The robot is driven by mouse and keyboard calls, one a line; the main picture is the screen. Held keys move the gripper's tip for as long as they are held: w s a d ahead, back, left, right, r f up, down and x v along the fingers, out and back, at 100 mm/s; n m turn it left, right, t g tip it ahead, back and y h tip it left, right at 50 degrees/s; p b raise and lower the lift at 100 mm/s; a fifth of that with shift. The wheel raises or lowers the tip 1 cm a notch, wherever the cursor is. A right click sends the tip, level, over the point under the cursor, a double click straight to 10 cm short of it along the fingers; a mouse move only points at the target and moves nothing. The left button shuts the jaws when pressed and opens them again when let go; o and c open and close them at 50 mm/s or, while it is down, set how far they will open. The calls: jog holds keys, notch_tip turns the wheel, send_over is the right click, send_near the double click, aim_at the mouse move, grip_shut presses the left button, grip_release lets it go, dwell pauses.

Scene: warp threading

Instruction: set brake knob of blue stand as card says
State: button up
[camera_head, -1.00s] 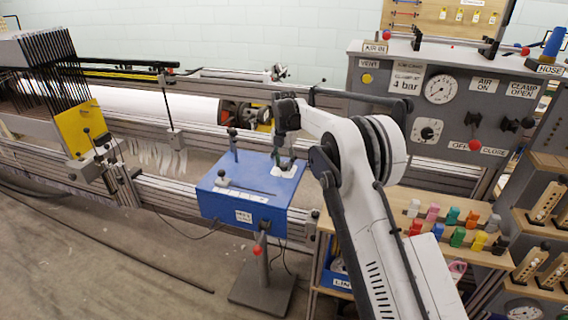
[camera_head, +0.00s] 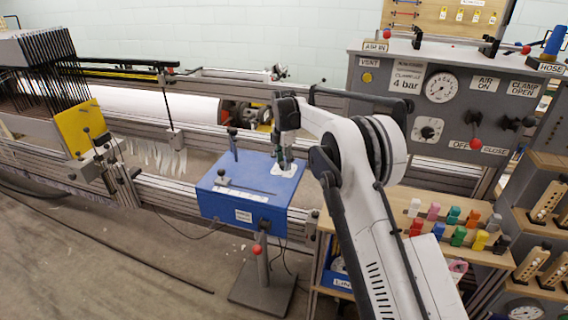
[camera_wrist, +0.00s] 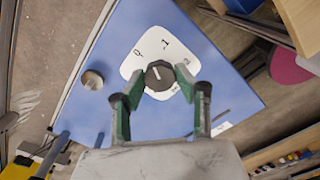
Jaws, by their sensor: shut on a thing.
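The blue stand (camera_head: 243,192) is a blue box on a post in front of the machine rail. Its dark round brake knob (camera_wrist: 158,75) sits on a white dial plate (camera_wrist: 138,58) with printed marks. A "1" shows on the plate; the other marks are partly hidden or unclear. A white line on the knob slants toward the upper left in the wrist view. My gripper (camera_wrist: 157,88) is shut on the knob, one green-padded finger on each side; in the head view my gripper (camera_head: 284,164) hides the knob. A small label (camera_head: 243,216) on the stand's front is too small to read.
A grey metal knob (camera_wrist: 92,80) and a dark upright peg (camera_head: 233,143) stand on the blue top. A red ball handle (camera_head: 257,250) is below the box. A grey panel (camera_head: 480,100) with a "4 bar" card and a shelf of coloured pieces are at right.

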jog(key=m, duration=0.5)
jog(key=shift+m, duration=0.3)
jog(key=m, duration=1.1)
jog(key=shift+b, duration=0.3)
jog(key=m, duration=0.9)
jog(key=shift+m, duration=0.4)
jog(key=m, duration=1)
jog(key=shift+m, duration=0.4)
jog(key=m, duration=0.4)
jog(key=shift+m, duration=0.4)
